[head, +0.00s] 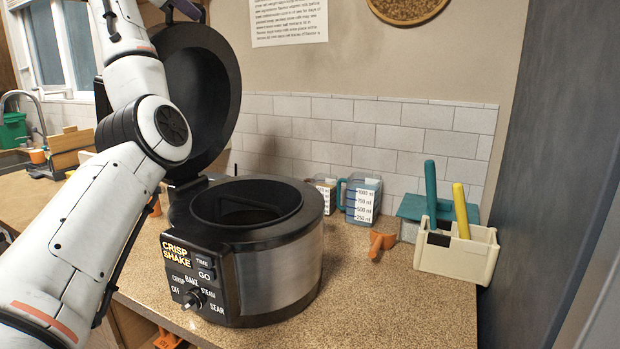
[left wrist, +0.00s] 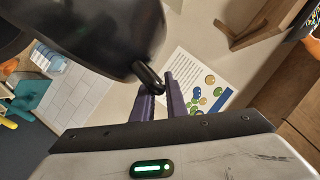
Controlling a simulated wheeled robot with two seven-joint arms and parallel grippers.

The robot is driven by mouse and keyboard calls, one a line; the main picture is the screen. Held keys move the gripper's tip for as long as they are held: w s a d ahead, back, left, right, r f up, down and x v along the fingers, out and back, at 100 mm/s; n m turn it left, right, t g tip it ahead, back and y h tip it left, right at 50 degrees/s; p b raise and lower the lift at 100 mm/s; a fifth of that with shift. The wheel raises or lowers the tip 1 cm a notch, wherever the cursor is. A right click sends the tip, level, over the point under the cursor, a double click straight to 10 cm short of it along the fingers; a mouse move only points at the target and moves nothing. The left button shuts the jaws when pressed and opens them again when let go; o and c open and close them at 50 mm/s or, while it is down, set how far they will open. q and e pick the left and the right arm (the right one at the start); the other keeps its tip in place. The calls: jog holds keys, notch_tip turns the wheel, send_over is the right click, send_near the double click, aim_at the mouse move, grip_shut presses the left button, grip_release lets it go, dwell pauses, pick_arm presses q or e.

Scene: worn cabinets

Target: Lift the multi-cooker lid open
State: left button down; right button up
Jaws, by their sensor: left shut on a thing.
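The multi-cooker (head: 275,262) stands on the counter, a silver body with a black rim and a control panel reading CRISP SHAKE. Its black lid (head: 205,95) is swung up, standing nearly upright behind the open pot. In the left wrist view the lid (left wrist: 95,40) fills the upper left, with its dark handle (left wrist: 150,75) sticking out. My left gripper (left wrist: 159,84) is shut on this handle, with the purple fingers on either side of it. In the head view my left arm rises in front of the lid and partly hides it. My right gripper is not visible.
Right of the cooker are an orange scoop (head: 381,243), a blue measuring jug (head: 361,198) and a cream caddy (head: 456,252) with teal and yellow handles. A tiled wall (head: 340,133) runs behind. The front right counter (head: 400,300) is clear. A dark panel (head: 560,170) bounds the right.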

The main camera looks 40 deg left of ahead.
pick_arm(q)
jog(key=shift+n+h, duration=0.5)
jog(key=shift+n, duration=0.2)
jog(key=a, duration=0.2)
jog(key=s+a, duration=0.1)
jog(key=a, duration=0.3)
jog(key=shift+s+a+r, duration=0.2)
jog(key=shift+s, duration=0.1)
jog(key=c, duration=1.4)
grip_release()
jog(key=shift+f, duration=0.1)
jog(key=shift+c, duration=0.2)
jog(key=shift+d, duration=0.1)
